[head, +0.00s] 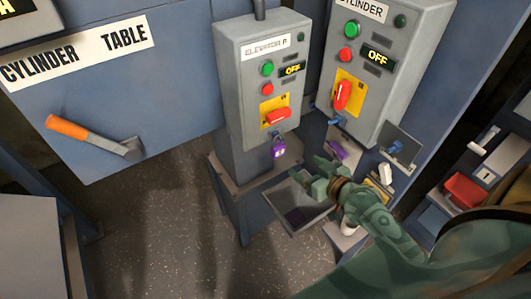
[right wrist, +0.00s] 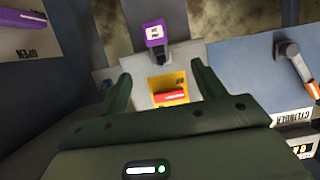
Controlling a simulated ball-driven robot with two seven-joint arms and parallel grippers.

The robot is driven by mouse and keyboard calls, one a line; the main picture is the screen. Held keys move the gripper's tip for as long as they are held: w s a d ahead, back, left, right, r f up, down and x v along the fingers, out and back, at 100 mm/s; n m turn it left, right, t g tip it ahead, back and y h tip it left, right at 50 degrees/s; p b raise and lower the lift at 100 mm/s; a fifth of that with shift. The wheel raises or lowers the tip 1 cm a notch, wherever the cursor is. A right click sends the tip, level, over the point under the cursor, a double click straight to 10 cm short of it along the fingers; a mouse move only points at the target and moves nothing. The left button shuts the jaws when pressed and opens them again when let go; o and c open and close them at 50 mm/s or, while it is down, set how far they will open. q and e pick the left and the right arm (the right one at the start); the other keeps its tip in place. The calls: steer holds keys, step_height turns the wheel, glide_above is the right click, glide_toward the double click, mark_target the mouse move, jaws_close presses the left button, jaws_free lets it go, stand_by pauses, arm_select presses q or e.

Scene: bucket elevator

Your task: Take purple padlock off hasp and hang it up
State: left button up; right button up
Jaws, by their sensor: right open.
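A purple padlock (head: 278,151) hangs at a small blue hasp (head: 277,135) below the red switch handle (head: 278,116) of the elevator box. In the right wrist view the padlock (right wrist: 155,33) shows beyond the fingertips, with the red handle (right wrist: 170,97) on its yellow plate between the fingers. My right gripper (head: 318,178) is open and empty, to the right of the padlock and a little lower in the head view, apart from it. The gripper's two fingers (right wrist: 161,72) stand wide apart in the wrist view. My left gripper is not in view.
The cylinder box (head: 385,55) stands at the right, with another purple item (head: 338,150) below it. A dark tray (head: 300,205) lies under my right gripper. A blue hook (head: 396,148) sits on a plate at right. An orange-handled lever (head: 85,132) is on the left panel.

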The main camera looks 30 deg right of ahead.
mark_target(280, 148)
steer(key=b+x, duration=0.1)
steer(key=x, duration=0.4)
steer(key=b+x, duration=0.1)
steer(key=x, duration=0.4)
steer(key=shift+w+d+f, duration=0.15)
steer(key=shift+w+f, duration=0.05)
steer(key=shift+f, duration=0.1)
steer(key=shift+w+f, duration=0.2)
steer(key=shift+w, duration=0.35)
steer(key=b+x, duration=0.1)
steer(key=x, duration=0.3)
steer(key=shift+w+d+f, duration=0.15)
steer(key=shift+w, duration=0.2)
steer(key=shift+s, duration=0.1)
steer(key=shift+c, duration=1.2)
steer(key=c, duration=1)
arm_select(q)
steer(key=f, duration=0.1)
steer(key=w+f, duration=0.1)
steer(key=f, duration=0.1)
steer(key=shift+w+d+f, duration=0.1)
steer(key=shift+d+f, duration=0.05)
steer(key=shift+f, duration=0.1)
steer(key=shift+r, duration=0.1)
arm_select(e)
steer(key=shift+r, duration=0.2)
